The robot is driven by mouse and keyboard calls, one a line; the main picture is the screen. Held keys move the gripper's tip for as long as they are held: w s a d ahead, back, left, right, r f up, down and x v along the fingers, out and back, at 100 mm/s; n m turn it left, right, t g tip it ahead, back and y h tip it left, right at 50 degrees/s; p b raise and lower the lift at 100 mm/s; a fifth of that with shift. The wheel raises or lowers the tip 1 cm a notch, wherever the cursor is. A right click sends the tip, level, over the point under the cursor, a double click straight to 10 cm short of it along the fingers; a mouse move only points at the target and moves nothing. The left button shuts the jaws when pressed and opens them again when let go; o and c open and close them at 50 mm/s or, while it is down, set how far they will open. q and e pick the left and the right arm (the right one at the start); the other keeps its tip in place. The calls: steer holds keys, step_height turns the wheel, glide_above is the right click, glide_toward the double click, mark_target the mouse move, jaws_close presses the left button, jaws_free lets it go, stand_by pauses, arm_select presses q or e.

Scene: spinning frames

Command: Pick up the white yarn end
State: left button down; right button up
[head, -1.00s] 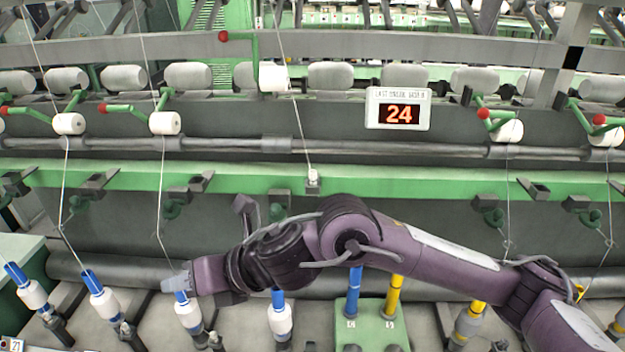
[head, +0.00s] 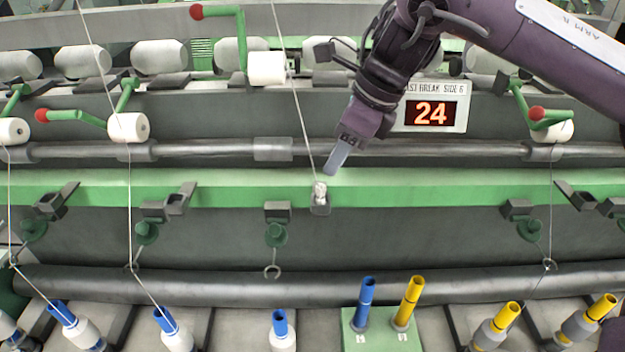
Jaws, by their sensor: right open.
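The white yarn end (head: 320,192) is a small white tuft at a dark holder on the green rail (head: 420,190). My right gripper (head: 337,158) reaches in from the upper right. Its grey fingertips point down and left, just above and right of the yarn end, with a small gap in the picture. It is open, seen edge-on, and nothing shows between its fingers. My left gripper is not in view.
A display reading 24 (head: 432,114) is right of my gripper. A green lever with a red knob (head: 197,12) rises beside the raised roll. Taut yarns (head: 129,200) run down at left and right. Bobbins and a green block with blue and yellow tubes (head: 366,300) stand below.

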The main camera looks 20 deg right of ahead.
mark_target(322, 186)
steer(key=shift+s+a+f+p, duration=0.6)
steer(key=shift+s+a+f, duration=0.05)
steer(key=shift+s+f, duration=0.3)
steer(key=f, duration=0.1)
steer(key=w+f+p, duration=0.1)
steer(key=a+f, duration=0.1)
steer(key=shift+w, duration=0.25)
steer(key=shift+a+f, duration=0.15)
steer(key=shift+f, duration=0.35)
steer(key=c, duration=0.8)
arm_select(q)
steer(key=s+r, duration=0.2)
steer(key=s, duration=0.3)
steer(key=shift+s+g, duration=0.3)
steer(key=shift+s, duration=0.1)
